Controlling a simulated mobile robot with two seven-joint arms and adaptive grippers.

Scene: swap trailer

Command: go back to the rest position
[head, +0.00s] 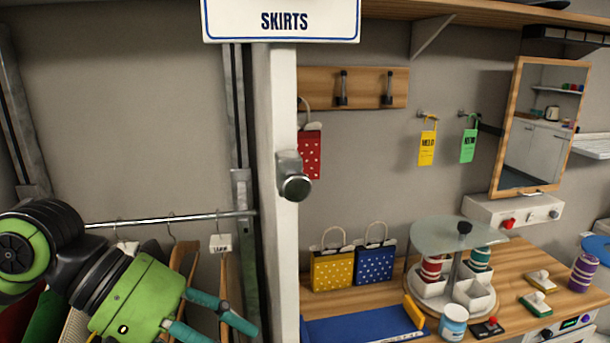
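My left gripper (228,335) is at the lower left of the head view, on a green and black arm. Its two teal fingers point down to the right and stand apart, with nothing seen between them. The tip of the lower finger is cut off by the bottom edge. The gripper is in front of a clothes rail (170,218) with hangers and garments, left of a white post (283,250). My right gripper is not in view.
A framed mirror (541,125) stands behind.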

